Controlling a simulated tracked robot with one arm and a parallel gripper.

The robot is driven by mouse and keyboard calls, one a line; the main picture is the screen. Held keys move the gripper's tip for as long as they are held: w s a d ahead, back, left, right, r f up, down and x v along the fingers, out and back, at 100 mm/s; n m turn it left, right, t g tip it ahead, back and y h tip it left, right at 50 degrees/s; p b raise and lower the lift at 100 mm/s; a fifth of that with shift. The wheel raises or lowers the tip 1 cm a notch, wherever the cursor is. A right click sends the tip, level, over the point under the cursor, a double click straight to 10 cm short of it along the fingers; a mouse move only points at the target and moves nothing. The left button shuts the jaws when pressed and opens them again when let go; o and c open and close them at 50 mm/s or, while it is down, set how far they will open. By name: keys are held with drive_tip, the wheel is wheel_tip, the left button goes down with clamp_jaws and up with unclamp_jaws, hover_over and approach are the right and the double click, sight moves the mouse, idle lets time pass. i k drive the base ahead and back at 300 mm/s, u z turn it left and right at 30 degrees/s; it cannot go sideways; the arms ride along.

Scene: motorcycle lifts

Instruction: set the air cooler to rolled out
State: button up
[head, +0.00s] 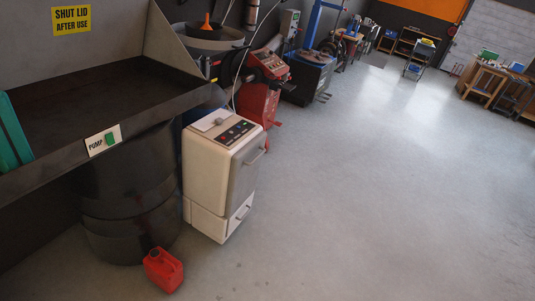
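A white, box-shaped unit with a dark control panel and a knob on top, which looks like the air cooler (222,172), stands upright on the floor left of centre. It is beside the parts washer's drum and close to the wall-side row of machines. Its front faces right, toward the open floor, with a handle high up and another low down. Its rear side is partly hidden by the washer and the machines behind. My gripper is not in view.
A parts washer (92,98) with a pump switch (104,140) fills the left. A red machine (262,92) stands behind the white unit. Wide floor (385,190) is clear to the right; workbenches (487,75) stand far back.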

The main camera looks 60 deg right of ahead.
sight(218, 175)
drive_tip(key=z, duration=1.45)
drive_tip(key=i, duration=1.6)
drive_tip(key=z, duration=0.6)
